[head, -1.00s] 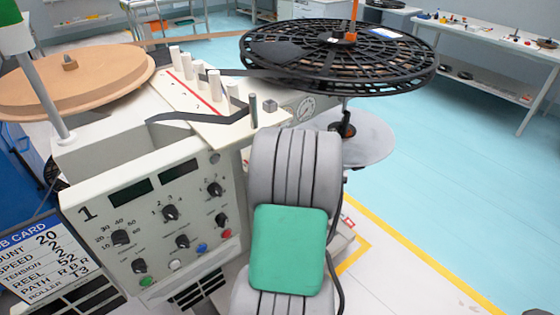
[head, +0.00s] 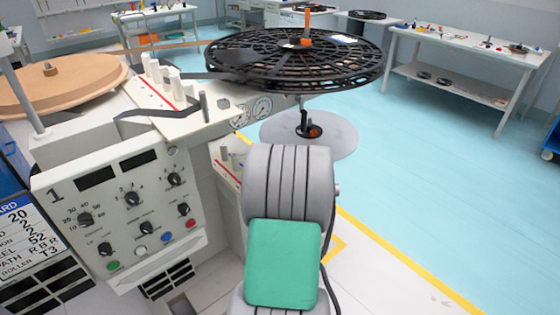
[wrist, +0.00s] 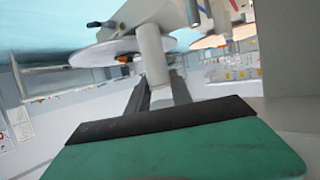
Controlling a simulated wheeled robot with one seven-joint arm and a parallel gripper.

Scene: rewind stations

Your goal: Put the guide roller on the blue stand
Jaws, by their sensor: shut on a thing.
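In the wrist view, my gripper (wrist: 160,94) has its two dark fingers shut on a pale cylinder, which I take to be the guide roller (wrist: 152,58). It sticks out past the fingertips. In the head view my own arm hides the gripper and the roller. I cannot make out the blue stand in either view; small objects on the far benches are too small to tell.
The rewind machine's control panel (head: 135,205) stands close on the left, with white pegs and a large black reel (head: 290,60) above. A grey disc (head: 330,138) sits below the reel. A white bench (head: 455,45) stands back right. Blue floor (head: 430,190) is clear.

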